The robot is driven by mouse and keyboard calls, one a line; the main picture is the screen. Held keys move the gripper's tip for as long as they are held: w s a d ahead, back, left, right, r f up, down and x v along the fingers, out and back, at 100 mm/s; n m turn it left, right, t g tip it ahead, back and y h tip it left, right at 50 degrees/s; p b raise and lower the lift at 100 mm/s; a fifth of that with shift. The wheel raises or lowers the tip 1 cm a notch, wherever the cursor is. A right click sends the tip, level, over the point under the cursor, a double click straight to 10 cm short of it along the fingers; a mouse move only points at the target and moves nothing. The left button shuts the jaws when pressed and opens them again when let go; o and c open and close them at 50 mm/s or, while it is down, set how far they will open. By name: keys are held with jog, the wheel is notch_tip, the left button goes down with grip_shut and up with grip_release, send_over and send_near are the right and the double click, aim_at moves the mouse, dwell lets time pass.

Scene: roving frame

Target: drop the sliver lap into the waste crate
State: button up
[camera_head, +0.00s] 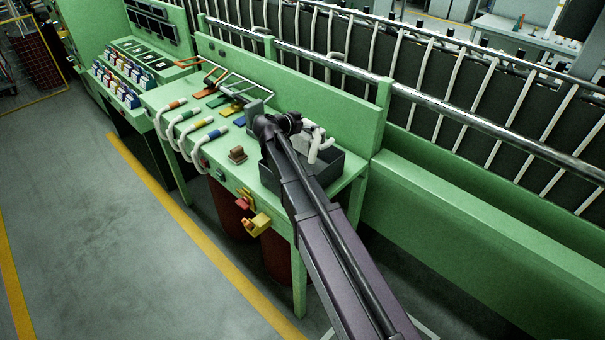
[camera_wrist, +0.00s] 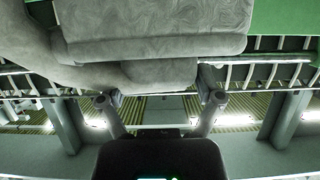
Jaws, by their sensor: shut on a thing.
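The sliver lap (camera_head: 313,140) is a pale, folded bundle at the dark waste crate (camera_head: 336,171) on the green bench. In the wrist view the lap (camera_wrist: 155,40) shows close up as grey, fuzzy folds across the top. My gripper (camera_head: 297,124) is above the crate, shut on the lap. Its two fingers (camera_wrist: 160,97) stand apart, with part of the lap between them. My arm hides the crate's left part and much of the gripper. I cannot tell whether the lap touches the crate's inside.
A small brown block (camera_head: 237,155) lies near the crate. A metal rail (camera_head: 450,105) runs behind. The grey floor (camera_head: 85,215) at left is clear.

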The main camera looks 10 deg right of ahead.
aim_at(307, 133)
jog(key=shift+f+b, duration=1.7)
jog(key=shift+f, duration=0.35)
jog(key=o, duration=0.9)
jog(key=shift+c, duration=0.2)
